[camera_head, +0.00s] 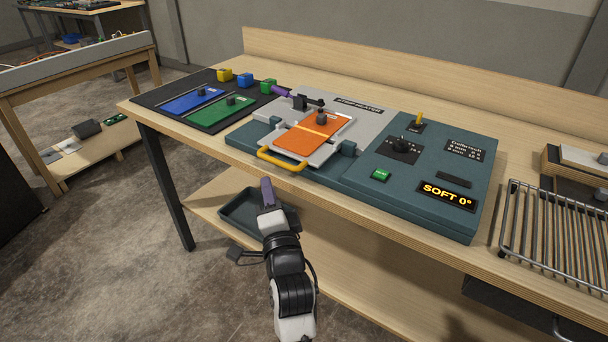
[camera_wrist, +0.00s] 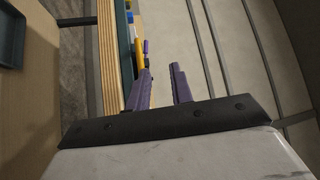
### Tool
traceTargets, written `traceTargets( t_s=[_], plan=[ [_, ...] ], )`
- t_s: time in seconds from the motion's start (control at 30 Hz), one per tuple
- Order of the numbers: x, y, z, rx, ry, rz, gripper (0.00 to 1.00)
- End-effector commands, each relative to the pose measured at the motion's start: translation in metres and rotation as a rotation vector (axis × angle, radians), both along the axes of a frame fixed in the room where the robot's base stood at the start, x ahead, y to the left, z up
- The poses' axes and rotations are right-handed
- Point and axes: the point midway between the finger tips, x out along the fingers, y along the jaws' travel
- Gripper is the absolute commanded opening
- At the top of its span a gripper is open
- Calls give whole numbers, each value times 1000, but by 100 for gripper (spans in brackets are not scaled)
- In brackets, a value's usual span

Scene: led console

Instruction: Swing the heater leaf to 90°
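The teal console (camera_head: 355,180) stands on the wooden bench. On its left half is a pale hinged frame with a yellow handle (camera_head: 282,161) along its front edge, and an orange panel (camera_head: 310,136) lies flat there; I take this for the heater leaf. The display (camera_head: 447,195) reads "SOFT 0°". My gripper (camera_head: 267,183), with purple fingers, is in front of the bench edge, apart from the handle. In the wrist view the fingers of my gripper (camera_wrist: 160,70) are apart with nothing between them, and the yellow handle (camera_wrist: 139,54) shows beyond the left finger.
A black mat (camera_head: 165,92) with blue and green panels lies left of the console, with small coloured blocks behind. The console carries a knob (camera_head: 402,145) and a green button (camera_head: 380,174). A wire rack (camera_head: 560,235) is at right. A dark tray (camera_head: 240,215) sits on the lower shelf.

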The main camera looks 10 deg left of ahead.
Motion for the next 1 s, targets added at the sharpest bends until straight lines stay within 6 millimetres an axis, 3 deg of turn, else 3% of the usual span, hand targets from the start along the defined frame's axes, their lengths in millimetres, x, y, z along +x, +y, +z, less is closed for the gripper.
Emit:
traceTargets(
  t_s=[0.03,0.1,0.2,0.37,0.8,1.0],
  plan=[
    [3,-8,-16,15,52,-7,22],
    [6,-15,-26,35,95,-13,22],
    [10,-17,-31,46,121,-16,22],
    [26,-8,-26,47,117,-15,22],
    [106,30,-13,46,116,-15,22],
    [125,39,-12,46,116,-15,22]
  ],
)
